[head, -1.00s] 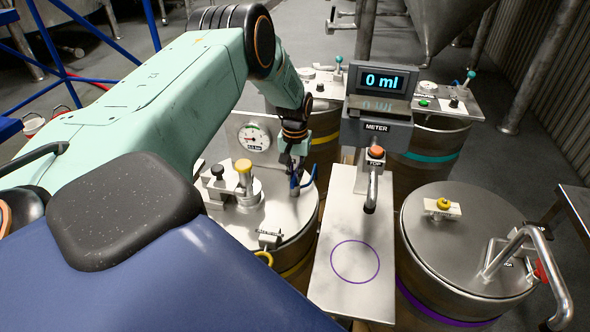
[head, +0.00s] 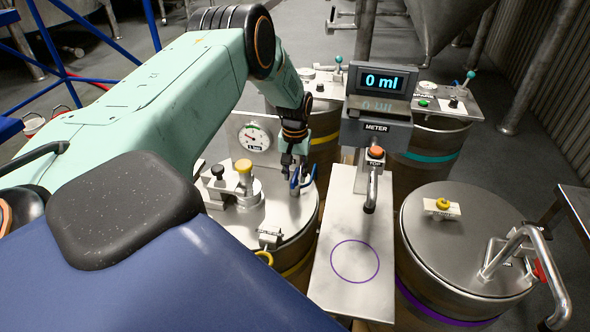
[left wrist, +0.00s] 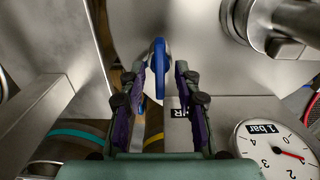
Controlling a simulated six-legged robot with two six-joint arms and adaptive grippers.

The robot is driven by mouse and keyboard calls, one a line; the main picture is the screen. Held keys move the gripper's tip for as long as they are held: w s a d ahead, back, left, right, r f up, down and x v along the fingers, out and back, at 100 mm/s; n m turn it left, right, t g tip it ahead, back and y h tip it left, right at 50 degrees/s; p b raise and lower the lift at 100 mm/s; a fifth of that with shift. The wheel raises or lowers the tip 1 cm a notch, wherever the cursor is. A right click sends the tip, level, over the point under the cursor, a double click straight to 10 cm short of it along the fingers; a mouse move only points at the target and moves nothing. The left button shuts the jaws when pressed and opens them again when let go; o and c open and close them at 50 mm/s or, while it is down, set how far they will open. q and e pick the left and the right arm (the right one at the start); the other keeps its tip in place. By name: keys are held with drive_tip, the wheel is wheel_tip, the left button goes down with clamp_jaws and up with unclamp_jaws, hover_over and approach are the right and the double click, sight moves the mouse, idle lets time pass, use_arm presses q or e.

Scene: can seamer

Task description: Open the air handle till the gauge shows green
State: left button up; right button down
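The air handle (head: 295,179) is a small blue lever on the lid of the yellow-banded drum, at the edge by the steel plate. In the left wrist view the blue handle (left wrist: 159,66) stands upright between the fingertips, closer to the left finger. My left gripper (left wrist: 165,72) is open, with a clear gap on the right of the handle. In the head view my left gripper (head: 288,162) is right at the handle. The round white gauge (head: 254,137) is behind the lid; its label reads bar in the wrist view (left wrist: 275,153). A red needle shows; I cannot make out green.
A meter (head: 377,120) reading 0 ml stands right of the gripper, with a spout over a plate (head: 355,215). A yellow-topped knob (head: 243,178) is left of the handle. A purple-banded drum (head: 465,235) stands at right.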

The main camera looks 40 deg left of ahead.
sight(295, 175)
use_arm(q)
wheel_tip(295, 175, up, 12)
idle(0.7)
drive_tip(key=shift+s+d+f, duration=0.1)
idle(0.5)
